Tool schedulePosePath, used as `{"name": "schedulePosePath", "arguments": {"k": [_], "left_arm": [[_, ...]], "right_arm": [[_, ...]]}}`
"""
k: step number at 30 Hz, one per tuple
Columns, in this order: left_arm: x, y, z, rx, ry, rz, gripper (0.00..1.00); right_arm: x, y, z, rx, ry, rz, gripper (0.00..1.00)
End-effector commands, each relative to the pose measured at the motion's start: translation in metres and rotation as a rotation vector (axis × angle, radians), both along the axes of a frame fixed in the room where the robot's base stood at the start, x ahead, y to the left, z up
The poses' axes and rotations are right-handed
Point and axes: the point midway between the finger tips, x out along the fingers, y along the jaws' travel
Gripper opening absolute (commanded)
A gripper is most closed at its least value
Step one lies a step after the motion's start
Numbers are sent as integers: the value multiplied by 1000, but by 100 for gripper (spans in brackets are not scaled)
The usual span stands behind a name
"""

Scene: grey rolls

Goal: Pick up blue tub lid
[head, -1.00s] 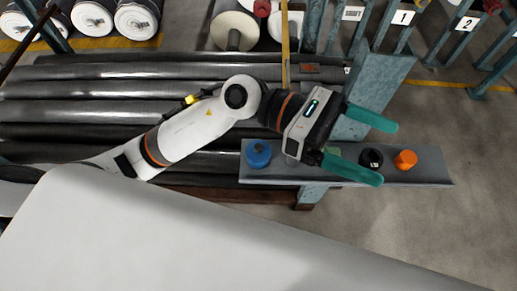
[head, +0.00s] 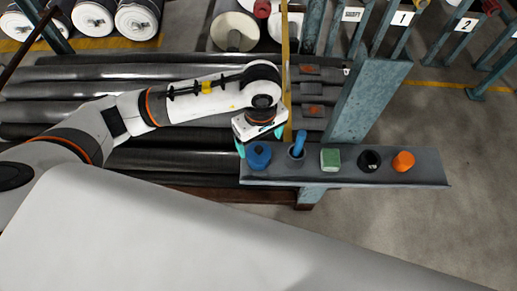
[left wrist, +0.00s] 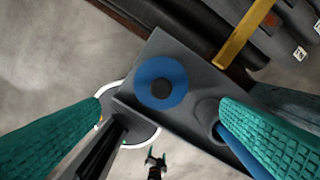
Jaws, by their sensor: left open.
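The blue tub lid (head: 258,155) sits at the left end of a narrow grey shelf (head: 330,176). In the left wrist view the lid (left wrist: 175,92) is a round blue disc with a dark centre. My left gripper (head: 260,140) is over the left end of the shelf, pointing down. Its teal fingers are apart and nothing is between them. In the left wrist view the left gripper (left wrist: 160,104) has one finger on each side of the picture, with the lid between and beyond them. My right gripper is not in the head view.
Right of the lid stand a grey cup with a blue handle (head: 299,143), a green block (head: 330,158), a black round item (head: 370,160) and an orange item (head: 403,161). A teal post (head: 365,105) rises behind the shelf. Grey rolls lie behind; a pale roll (head: 180,235) lies in front.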

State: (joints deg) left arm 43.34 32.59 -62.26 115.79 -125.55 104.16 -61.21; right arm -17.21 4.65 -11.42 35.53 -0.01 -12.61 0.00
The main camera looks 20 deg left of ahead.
Motion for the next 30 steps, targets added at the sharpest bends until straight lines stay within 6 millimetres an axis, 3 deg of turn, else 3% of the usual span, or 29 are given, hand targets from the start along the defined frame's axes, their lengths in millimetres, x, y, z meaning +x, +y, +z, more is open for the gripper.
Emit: {"name": "schedulePosePath", "arguments": {"k": [7,15,23,26,30], "left_arm": [[0,2,-18,0,5,1,86],[4,4,-56,-2,2,0,86],[5,4,-61,-3,0,-1,86],[5,4,-61,-3,0,-1,75],[5,4,-61,-3,0,-1,52]], "right_arm": [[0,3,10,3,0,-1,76],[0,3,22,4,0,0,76],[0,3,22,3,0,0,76],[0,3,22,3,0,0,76],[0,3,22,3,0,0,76]]}}
